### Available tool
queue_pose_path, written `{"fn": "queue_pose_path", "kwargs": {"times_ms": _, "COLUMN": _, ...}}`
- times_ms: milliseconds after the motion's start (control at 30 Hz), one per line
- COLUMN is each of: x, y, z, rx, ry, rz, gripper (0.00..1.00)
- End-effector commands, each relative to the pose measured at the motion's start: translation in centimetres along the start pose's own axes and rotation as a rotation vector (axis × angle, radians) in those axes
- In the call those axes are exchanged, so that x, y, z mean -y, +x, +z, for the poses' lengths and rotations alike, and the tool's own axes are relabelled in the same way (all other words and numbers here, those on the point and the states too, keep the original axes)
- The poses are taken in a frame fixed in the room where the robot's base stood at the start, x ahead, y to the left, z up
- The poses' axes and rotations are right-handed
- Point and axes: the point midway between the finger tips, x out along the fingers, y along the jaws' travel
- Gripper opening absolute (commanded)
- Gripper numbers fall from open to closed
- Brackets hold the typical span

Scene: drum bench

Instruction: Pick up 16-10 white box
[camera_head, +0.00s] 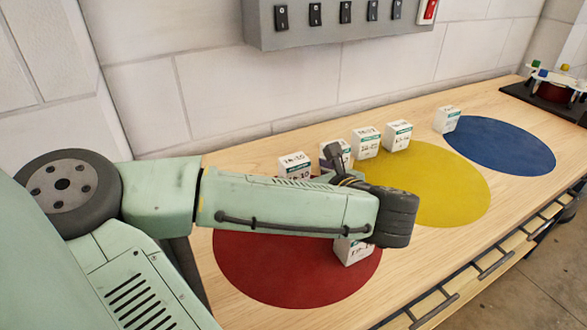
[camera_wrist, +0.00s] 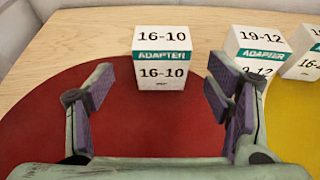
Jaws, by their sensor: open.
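The white box marked 16-10 (camera_wrist: 162,70), with a teal ADAPTER band, stands upright at the back edge of the red circle in the wrist view. In the head view the 16-10 box (camera_head: 294,162) shows behind my arm, its lower part hidden. My gripper (camera_wrist: 160,92) is open and empty, with its purple-padded fingers apart. The box lies ahead of the fingertips, roughly centred between them, and appears not touched.
A 19-12 box (camera_wrist: 258,50) and another white box (camera_wrist: 303,55) stand to the right. Another box (camera_head: 352,250) is partly hidden below my wrist on the red circle (camera_head: 270,275). More boxes line the bench toward the yellow (camera_head: 450,195) and blue (camera_head: 510,150) circles. A wall stands behind.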

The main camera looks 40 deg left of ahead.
Motion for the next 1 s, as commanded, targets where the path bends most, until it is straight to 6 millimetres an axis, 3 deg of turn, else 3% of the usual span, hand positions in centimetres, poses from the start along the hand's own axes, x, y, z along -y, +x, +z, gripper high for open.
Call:
{"fn": "queue_pose_path", "kwargs": {"times_ms": 167, "x": 0.0, "y": 1.3, "z": 0.2, "rx": 0.000, "ry": 0.000, "rz": 0.000, "gripper": 0.73}}
{"fn": "queue_pose_path", "kwargs": {"times_ms": 500, "x": 0.1, "y": 5.7, "z": 0.4, "rx": 0.000, "ry": 0.000, "rz": -0.001, "gripper": 0.73}}
{"fn": "queue_pose_path", "kwargs": {"times_ms": 767, "x": 0.2, "y": 6.1, "z": 0.3, "rx": 0.000, "ry": 0.000, "rz": -0.003, "gripper": 0.73}}
{"fn": "queue_pose_path", "kwargs": {"times_ms": 1000, "x": 0.2, "y": 6.1, "z": 0.3, "rx": 0.000, "ry": -0.001, "rz": -0.002, "gripper": 0.59}}
